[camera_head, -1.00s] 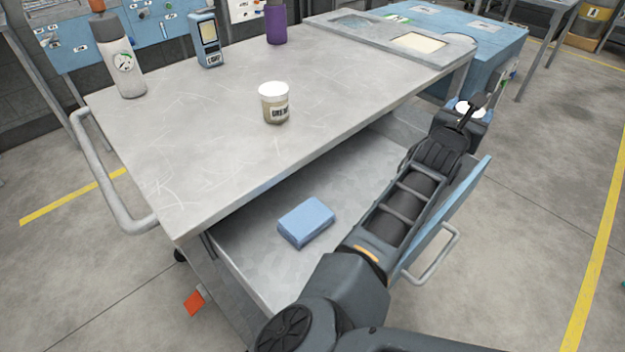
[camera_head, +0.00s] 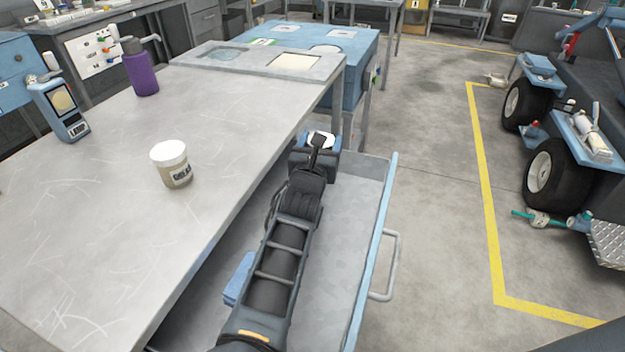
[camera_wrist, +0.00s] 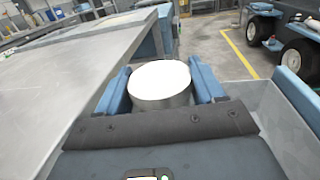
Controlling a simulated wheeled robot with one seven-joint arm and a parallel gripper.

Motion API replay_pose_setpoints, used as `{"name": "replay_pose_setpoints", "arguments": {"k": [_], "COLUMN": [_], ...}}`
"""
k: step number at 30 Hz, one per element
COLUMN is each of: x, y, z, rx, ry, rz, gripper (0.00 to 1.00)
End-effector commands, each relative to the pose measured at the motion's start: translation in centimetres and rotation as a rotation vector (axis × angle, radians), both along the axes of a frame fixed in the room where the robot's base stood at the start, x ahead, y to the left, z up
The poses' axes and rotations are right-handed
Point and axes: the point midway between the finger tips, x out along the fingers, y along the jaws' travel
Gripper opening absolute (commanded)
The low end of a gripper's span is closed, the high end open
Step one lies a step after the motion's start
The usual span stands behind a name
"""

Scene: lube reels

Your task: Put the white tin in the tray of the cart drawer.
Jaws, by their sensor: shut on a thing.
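The white tin (camera_wrist: 160,85) is between the blue fingers of my gripper (camera_wrist: 162,92) in the wrist view, its round white top facing the camera. In the head view only a bit of the tin's white top (camera_head: 321,138) shows past my gripper (camera_head: 318,148). My gripper is shut on the tin and holds it at the far end of the open cart drawer (camera_head: 345,255). The drawer's grey floor forms a shallow tray with a blue front; its far part is hidden behind my arm. I cannot tell the tin's height above it.
A blue block (camera_head: 236,285) lies in the drawer, partly behind my arm. On the cart top (camera_head: 90,215) stand a white-lidded labelled jar (camera_head: 172,164), a purple bottle (camera_head: 140,70) and a blue meter (camera_head: 60,108). A blue bench (camera_head: 350,62) stands beyond. The drawer handle (camera_head: 392,268) sticks out right.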

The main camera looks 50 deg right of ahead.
Motion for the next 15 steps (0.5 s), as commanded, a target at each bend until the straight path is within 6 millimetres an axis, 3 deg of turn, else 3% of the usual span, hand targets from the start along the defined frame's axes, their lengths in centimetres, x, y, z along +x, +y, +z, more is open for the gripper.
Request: {"name": "replay_pose_setpoints", "arguments": {"k": [6, 11, 15], "x": [-1.5, -2.0, -2.0], "y": [3.4, 4.2, 4.2], "z": [-2.1, -2.9, -4.5], "rx": [0.0, 0.0, 0.0], "ry": [-0.001, -0.001, 0.001], "rz": [0.003, 0.001, 0.002], "gripper": [0.32, 0.32, 0.32]}}
